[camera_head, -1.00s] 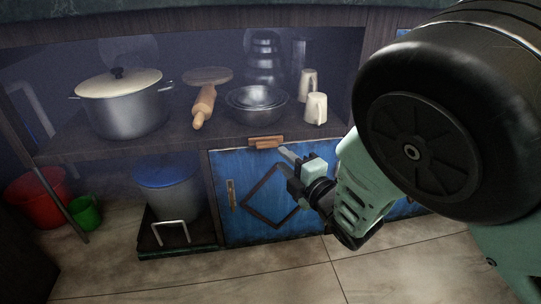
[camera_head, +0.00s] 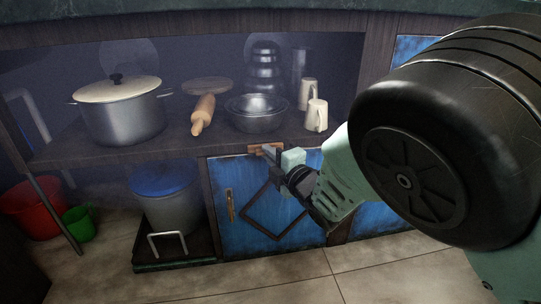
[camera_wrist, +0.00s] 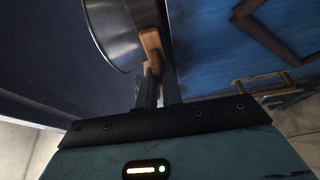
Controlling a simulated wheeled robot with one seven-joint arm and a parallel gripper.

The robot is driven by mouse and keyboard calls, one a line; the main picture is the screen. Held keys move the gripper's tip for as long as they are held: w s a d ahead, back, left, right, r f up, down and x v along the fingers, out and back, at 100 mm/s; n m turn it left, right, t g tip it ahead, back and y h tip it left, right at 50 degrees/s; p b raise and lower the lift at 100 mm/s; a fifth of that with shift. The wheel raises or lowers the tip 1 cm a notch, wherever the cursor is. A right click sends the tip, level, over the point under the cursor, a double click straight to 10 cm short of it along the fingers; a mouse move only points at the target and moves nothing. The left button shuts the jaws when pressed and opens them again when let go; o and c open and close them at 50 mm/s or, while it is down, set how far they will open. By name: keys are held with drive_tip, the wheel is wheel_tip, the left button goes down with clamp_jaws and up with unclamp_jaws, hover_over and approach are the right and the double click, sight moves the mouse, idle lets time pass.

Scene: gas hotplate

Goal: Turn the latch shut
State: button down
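The latch (camera_head: 258,149) is a small orange-brown wooden block at the top edge of the blue cabinet door (camera_head: 238,234), just under the shelf. It lies about level in the head view. My gripper (camera_head: 272,151) is at the latch's right part and hides some of it. In the wrist view the latch (camera_wrist: 151,45) shows just beyond my two dark fingertips (camera_wrist: 157,72), with its near end at or between them. The fingers stand a narrow gap apart. I cannot tell whether they press on the wood. The door looks closed.
The shelf above holds a lidded pot (camera_head: 122,112), a rolling pin (camera_head: 202,115), metal bowls (camera_head: 257,115) and two cream mugs (camera_head: 316,115). A blue-lidded bin (camera_head: 166,200) stands left of the door. The door has a wooden handle (camera_head: 229,205). Floor in front is clear.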

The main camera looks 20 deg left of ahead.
idle(0.3)
drive_tip(key=m+t+h, duration=0.1)
drive_tip(key=m+t, duration=0.1)
drive_tip(key=m, duration=0.5)
drive_tip(key=m+t+h, duration=0.1)
drive_tip(key=m+t, duration=0.2)
drive_tip(key=m, duration=0.4)
drive_tip(key=m+t+b, duration=0.1)
drive_tip(key=m+t, duration=0.2)
drive_tip(key=m, duration=0.5)
drive_tip(key=shift+s+a+f+h, duration=0.15)
drive_tip(key=shift+a+f+h, duration=0.1)
drive_tip(key=shift+f+h, duration=0.15)
drive_tip(key=shift+m+t, duration=0.3)
drive_tip(key=shift+m, duration=0.1)
drive_tip(key=c, duration=1.5)
unclamp_jaws()
drive_tip(key=shift+c, duration=0.2)
drive_tip(key=shift+s, duration=0.1)
